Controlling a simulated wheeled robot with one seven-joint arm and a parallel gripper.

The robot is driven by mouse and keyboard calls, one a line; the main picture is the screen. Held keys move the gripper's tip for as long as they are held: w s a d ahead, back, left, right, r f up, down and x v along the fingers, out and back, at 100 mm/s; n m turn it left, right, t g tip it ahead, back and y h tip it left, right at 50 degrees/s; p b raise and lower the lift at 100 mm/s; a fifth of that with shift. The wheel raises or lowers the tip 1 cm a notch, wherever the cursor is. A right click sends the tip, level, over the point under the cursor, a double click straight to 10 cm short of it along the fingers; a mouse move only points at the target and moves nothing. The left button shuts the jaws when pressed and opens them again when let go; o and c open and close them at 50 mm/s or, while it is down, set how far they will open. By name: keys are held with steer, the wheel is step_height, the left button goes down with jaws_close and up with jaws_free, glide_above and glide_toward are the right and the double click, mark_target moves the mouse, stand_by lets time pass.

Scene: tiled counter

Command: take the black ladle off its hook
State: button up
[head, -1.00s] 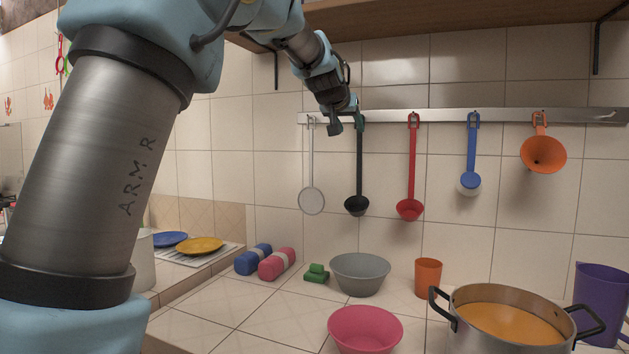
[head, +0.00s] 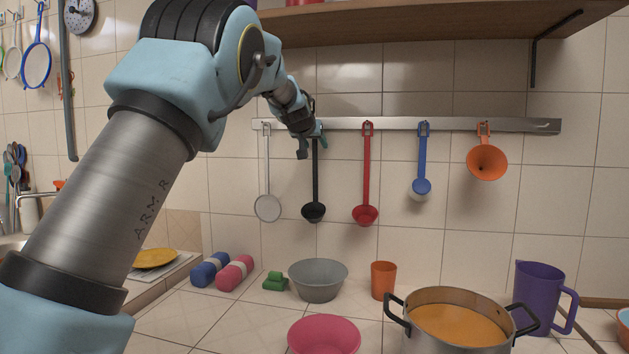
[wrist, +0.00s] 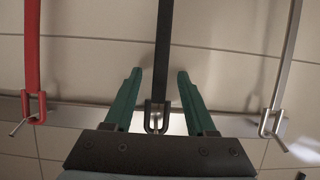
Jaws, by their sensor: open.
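The black ladle (head: 314,185) hangs upright on the metal wall rail, second from the left, with its bowl down. My gripper (head: 314,143) is at the top of its handle, near the rail. In the wrist view the green fingers of my gripper (wrist: 158,80) stand open, one on each side of the black handle (wrist: 162,45), with a gap on both sides. The handle's looped end hangs at the hook (wrist: 156,118), just in front of the gripper's dark palm.
On the rail (head: 450,125) hang a grey strainer (head: 267,208) to the left, and a red ladle (head: 366,180), a blue ladle (head: 422,170) and an orange funnel (head: 487,162) to the right. A wooden shelf (head: 430,25) is above. Bowls and a pot (head: 455,330) stand below.

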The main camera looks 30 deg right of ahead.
steer(key=shift+w+d+f, duration=0.1)
steer(key=shift+w+d, duration=0.05)
jaws_close()
stand_by(0.4)
stand_by(1.0)
